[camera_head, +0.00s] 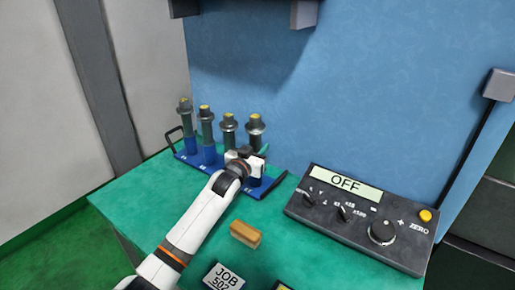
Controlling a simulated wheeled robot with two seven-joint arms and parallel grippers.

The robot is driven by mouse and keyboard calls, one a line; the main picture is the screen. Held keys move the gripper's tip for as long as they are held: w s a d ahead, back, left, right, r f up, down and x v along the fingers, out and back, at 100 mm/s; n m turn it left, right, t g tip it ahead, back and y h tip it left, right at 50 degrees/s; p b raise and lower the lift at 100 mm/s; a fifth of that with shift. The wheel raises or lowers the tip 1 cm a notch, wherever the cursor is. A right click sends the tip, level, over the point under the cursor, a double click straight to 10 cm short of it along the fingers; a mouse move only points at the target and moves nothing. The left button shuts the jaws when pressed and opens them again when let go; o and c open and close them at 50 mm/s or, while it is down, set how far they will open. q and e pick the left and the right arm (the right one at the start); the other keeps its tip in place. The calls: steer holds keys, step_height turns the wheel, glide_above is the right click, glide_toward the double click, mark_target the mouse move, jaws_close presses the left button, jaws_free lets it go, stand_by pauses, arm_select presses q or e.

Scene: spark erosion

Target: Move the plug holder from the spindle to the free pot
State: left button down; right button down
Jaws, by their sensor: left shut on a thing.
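Several dark tool holders with yellow tops stand in a row at a blue rack (272,187) on the green table. They are a far-left holder (185,107), a second holder (205,116), a third holder (228,124) and a rightmost holder (255,126). My left gripper (246,155) is at the right end of the rack, shut on a holder, seemingly the rightmost, upright one, the plug holder. The gripper hides the lower part of that holder, so I cannot tell how deep it sits in its pot. The spindle cannot be made out clearly. My right gripper is not in view.
A control box (360,218) reading OFF stands on the right of the table. A blue wall (390,90) rises behind. Dark machine parts hang at the top.

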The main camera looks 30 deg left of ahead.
arm_select(q)
steer(key=shift+f+b, duration=0.55)
steer(key=shift+f, duration=0.4)
steer(key=c, duration=0.9)
jaws_free()
steer(key=shift+c, duration=0.2)
steer(key=shift+f, duration=0.15)
steer(key=s, duration=1.2)
steer(key=shift+d+r+b, duration=0.15)
steer(key=shift+r+b, duration=0.05)
steer(key=shift+b, duration=0.1)
